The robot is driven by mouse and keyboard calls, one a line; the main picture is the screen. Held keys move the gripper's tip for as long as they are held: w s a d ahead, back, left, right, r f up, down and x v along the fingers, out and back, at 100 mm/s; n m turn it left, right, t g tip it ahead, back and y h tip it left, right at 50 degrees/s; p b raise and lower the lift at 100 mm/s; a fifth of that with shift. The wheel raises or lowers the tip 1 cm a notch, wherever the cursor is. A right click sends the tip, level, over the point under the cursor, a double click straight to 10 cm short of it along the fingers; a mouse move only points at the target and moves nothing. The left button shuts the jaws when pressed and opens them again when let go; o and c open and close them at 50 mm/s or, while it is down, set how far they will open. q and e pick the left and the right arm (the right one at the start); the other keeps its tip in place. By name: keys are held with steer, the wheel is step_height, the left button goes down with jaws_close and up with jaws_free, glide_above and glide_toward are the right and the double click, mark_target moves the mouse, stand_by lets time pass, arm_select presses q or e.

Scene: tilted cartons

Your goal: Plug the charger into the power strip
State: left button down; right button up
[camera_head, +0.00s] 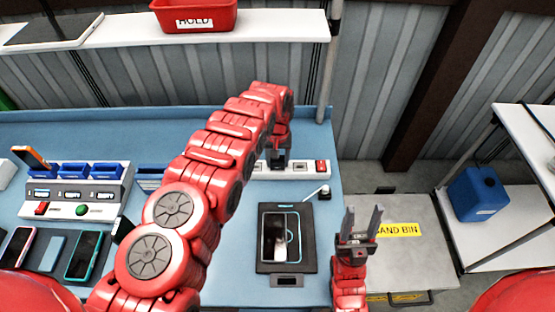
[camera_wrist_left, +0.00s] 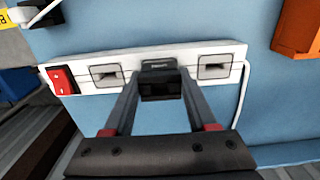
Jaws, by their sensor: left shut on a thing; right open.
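The white power strip (camera_head: 310,173) lies along the back right of the blue table, with a red switch at its right end. The strip also shows in the left wrist view (camera_wrist_left: 133,60), with one socket visible on each side of the charger. The black charger (camera_wrist_left: 161,88) is between the fingers of my left gripper (camera_wrist_left: 158,92), which is shut on it. The charger covers the strip's middle; I cannot tell whether its prongs are in a socket. In the head view my left gripper (camera_head: 278,162) is over the strip. My right gripper (camera_head: 361,222) is open and empty, fingers up.
A black tray (camera_head: 264,262) holding a phone (camera_head: 281,238) lies in front of the strip. Phones and a dock with blue slots (camera_head: 73,170) are at left. An orange object (camera_wrist_left: 296,30) shows in the wrist view. The sand bin (camera_head: 405,245) stands right of the table.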

arm_select(q)
steer(key=shift+f, duration=0.1)
steer(key=shift+c, duration=0.6)
jaws_free()
step_height(320, 180, up, 6)
steer(key=shift+w+f+p, duration=0.1)
steer(key=shift+f+p, duration=0.1)
steer(key=shift+p, duration=0.8)
step_height(320, 180, up, 12)
steer(key=p, duration=0.4)
steer(key=shift+f, duration=0.1)
steer(key=shift+s, duration=0.2)
